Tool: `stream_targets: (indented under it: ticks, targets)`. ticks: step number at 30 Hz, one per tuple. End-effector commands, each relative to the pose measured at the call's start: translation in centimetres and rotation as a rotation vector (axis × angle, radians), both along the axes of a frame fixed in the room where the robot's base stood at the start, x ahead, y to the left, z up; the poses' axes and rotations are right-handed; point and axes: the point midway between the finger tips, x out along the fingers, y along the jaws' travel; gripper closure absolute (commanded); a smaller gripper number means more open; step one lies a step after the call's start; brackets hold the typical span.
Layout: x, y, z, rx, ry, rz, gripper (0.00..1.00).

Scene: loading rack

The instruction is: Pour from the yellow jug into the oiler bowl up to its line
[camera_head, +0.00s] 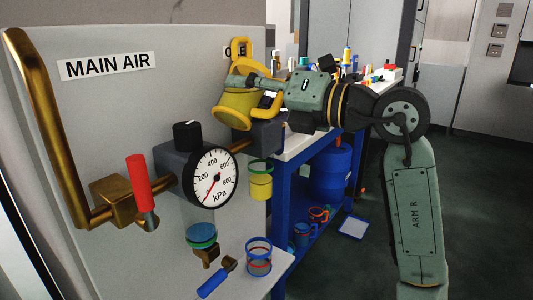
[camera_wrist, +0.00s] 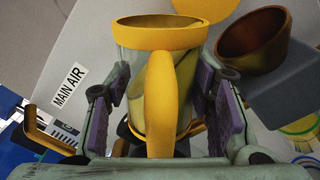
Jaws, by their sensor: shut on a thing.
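The yellow jug (camera_head: 238,104) is held in the air at the panel. It is tilted, with its yellow rim toward the lower left in the head view. My gripper (camera_head: 253,90) is shut on it. In the wrist view my gripper's pads (camera_wrist: 160,110) flank the see-through jug (camera_wrist: 162,60), its handle facing the camera. A brass cup (camera_wrist: 250,40) sits on a grey block beside the jug's mouth. The oiler bowl (camera_head: 260,182), clear with a yellowish lower part, hangs below that block. Its line cannot be made out. No stream is visible.
The pressure gauge (camera_head: 212,176), the red-handled valve (camera_head: 138,178) and brass pipework stand left of the jug. A clear cup (camera_head: 258,260) and a blue-handled tool (camera_head: 216,280) lie on the lower ledge. A blue-framed bench (camera_head: 318,160) stands behind, crowded on top.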

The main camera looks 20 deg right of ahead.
Motion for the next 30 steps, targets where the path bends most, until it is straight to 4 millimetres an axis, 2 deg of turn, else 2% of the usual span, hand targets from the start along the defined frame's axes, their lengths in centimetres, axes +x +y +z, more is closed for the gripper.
stream_targets:
  ticks: [30]
  targets:
    - [-0.03,0.01,0.40,0.044,0.039,-0.001,0.89]
